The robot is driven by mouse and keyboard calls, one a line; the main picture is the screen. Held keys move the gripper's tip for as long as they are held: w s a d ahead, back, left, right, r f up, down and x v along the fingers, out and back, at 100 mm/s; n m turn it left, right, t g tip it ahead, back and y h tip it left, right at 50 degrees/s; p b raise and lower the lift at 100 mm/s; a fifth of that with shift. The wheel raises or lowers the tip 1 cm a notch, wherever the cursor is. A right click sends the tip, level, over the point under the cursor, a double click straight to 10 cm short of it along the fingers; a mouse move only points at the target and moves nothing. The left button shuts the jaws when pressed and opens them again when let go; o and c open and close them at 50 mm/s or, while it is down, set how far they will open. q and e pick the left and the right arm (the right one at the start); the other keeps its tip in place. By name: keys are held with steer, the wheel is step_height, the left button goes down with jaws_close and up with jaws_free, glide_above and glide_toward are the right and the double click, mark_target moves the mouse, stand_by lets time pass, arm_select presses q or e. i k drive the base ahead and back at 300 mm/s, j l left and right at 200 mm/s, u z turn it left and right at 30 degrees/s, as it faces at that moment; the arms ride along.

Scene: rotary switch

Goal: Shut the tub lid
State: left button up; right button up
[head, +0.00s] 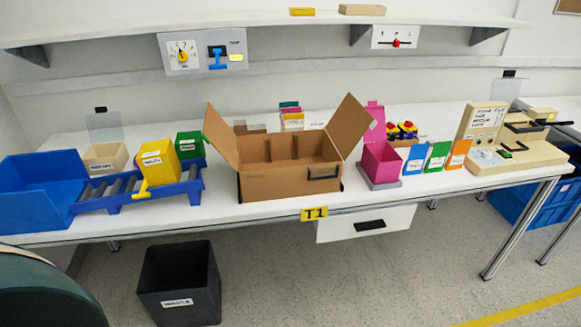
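A magenta tub (381,165) stands on a small grey base on the table, right of the cardboard box. Its magenta lid (376,118) stands up at the back edge, so the tub is open at the top. Neither of my grippers shows in the head view.
An open cardboard box (290,186) with raised flaps stands left of the tub. A closed drawer (367,224) is under the table (225,208). A dark bin (180,285) stands on the floor.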

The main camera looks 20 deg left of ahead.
mark_target(100, 109)
steer(key=i+j+u, duration=0.1)
steer(key=u, duration=1.85)
steer(key=i+l+u, duration=0.2)
steer(key=i+l, duration=0.45)
steer(key=i, duration=0.05)
